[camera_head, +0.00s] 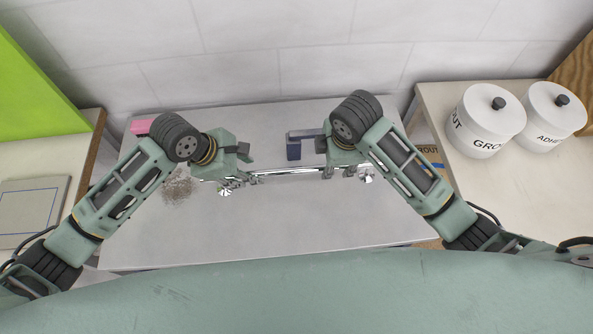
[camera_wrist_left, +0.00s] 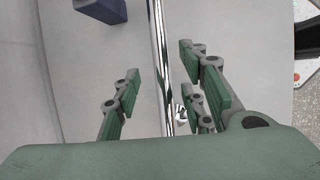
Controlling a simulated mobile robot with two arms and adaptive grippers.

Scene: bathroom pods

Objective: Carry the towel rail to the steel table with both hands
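The towel rail (camera_head: 290,172) is a thin shiny chrome bar running left to right between my two grippers, over a grey metal-looking table (camera_head: 300,225). It also shows in the left wrist view (camera_wrist_left: 160,50) as an upright bar between the fingers. My left gripper (camera_head: 239,181) is at the rail's left part. Its fingers (camera_wrist_left: 158,95) are spread on both sides of the bar, with a clear gap on the left and the bar nearer the right fingers. My right gripper (camera_head: 348,172) is at the rail's right part; its grip is too small to judge. Whether the rail touches the table is unclear.
A dark blue block (camera_head: 294,149) and a pink block (camera_head: 142,126) sit toward the table's back. A grey speckled patch (camera_head: 178,187) lies at left. White lidded canisters (camera_head: 485,125) stand on the right-hand counter (camera_head: 530,195). The table's front middle is clear.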

